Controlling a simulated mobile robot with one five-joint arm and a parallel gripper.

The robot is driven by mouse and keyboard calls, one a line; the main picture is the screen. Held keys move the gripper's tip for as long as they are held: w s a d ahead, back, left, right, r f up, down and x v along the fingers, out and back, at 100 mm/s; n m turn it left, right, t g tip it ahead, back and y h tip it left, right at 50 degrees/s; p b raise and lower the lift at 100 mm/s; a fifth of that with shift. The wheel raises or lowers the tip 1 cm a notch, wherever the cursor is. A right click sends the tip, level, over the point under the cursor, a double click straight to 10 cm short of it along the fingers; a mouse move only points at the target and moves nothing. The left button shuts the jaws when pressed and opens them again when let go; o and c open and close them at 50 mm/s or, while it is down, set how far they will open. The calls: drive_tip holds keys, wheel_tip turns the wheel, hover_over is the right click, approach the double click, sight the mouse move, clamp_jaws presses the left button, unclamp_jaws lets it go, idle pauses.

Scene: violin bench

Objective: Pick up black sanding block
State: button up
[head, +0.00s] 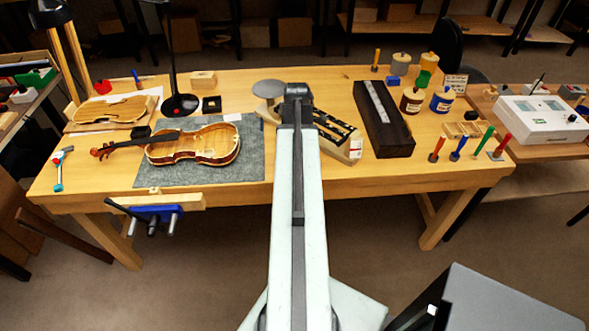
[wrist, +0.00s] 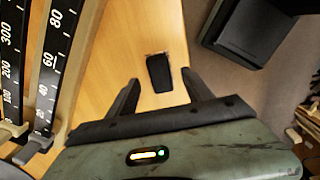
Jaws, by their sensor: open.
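A small black block (wrist: 159,70), which looks like the sanding block, lies flat on the bare wood of the bench in the wrist view. My gripper (wrist: 161,82) is open, with one finger on each side of the block's near end as seen in the picture. The fingers look apart from the block, and I cannot tell their height above the wood. In the head view my gripper (head: 297,90) is over the middle of the bench near its back. I cannot make out this block there; my arm may hide it.
Black scales with white numbers (wrist: 55,60) stand close on the left in the wrist view. The bench edge and floor lie to the right. In the head view, a violin (head: 195,145) lies on a grey mat (head: 235,172), and a long dark box (head: 385,120) is right of my arm.

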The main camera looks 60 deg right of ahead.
wheel_tip(320, 180, down, 5)
drive_tip(key=b, duration=0.4)
drive_tip(key=shift+w+a, duration=0.15)
drive_tip(key=shift+r, duration=0.15)
clamp_jaws()
drive_tip(key=shift+r, duration=0.1)
wheel_tip(320, 180, up, 10)
drive_tip(key=p, duration=1)
